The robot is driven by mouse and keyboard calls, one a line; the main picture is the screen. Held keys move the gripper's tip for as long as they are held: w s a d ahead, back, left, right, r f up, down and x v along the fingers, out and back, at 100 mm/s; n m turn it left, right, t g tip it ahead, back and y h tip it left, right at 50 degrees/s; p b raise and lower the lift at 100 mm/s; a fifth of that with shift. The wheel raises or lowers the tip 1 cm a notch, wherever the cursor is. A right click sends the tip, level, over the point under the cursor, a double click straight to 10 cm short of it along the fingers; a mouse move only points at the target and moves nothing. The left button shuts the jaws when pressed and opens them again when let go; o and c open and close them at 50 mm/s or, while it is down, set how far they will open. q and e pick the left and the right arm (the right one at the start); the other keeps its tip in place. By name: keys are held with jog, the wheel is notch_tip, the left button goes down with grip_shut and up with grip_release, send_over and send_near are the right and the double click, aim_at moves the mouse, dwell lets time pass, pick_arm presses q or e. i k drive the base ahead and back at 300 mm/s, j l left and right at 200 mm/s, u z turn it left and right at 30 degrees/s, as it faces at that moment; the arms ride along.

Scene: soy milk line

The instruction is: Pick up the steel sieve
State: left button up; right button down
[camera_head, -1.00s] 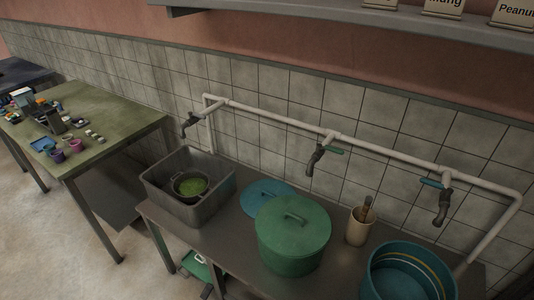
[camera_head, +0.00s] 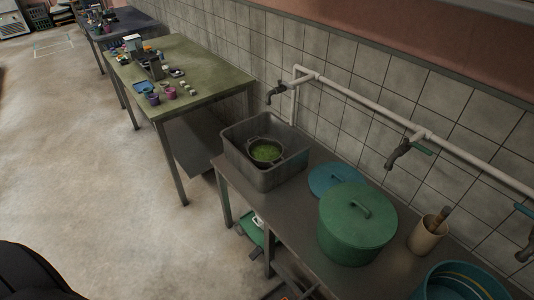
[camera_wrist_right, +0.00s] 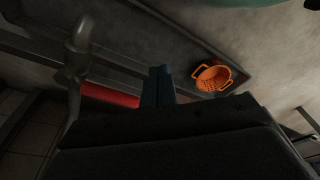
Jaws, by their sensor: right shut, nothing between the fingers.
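A round dark metal vessel with side handles (camera_head: 277,158), which looks like the steel sieve, sits inside the grey sink basin (camera_head: 238,160) in the head view. Green contents (camera_head: 266,152) lie in it. My right gripper (camera_wrist_right: 158,72) shows in the right wrist view with its two fingers together and nothing between them. It is apart from the vessel, which does not show in that view. My left gripper is not in view.
A green lidded pot (camera_head: 350,235), a blue lid (camera_head: 325,178), a beige cup (camera_head: 424,238) and a teal tub (camera_head: 432,285) share the metal counter (camera_head: 290,205). Taps hang above. An orange two-handled basket (camera_wrist_right: 213,78) shows in the wrist view. Open floor (camera_head: 120,215) lies left.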

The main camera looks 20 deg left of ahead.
aim_at(265, 152)
jog(key=z, duration=1.4)
jog(key=u, duration=2.05)
jog(key=j+z, duration=0.1)
jog(key=z, duration=0.3)
jog(key=i+j+z, duration=0.1)
jog(key=z, duration=0.3)
jog(key=j+z, duration=0.3)
jog(key=j, duration=0.5)
jog(key=j+z, duration=0.3)
jog(key=j, duration=0.5)
jog(key=k+j+z, duration=0.1)
jog(key=j+z, duration=0.2)
jog(key=j, duration=0.5)
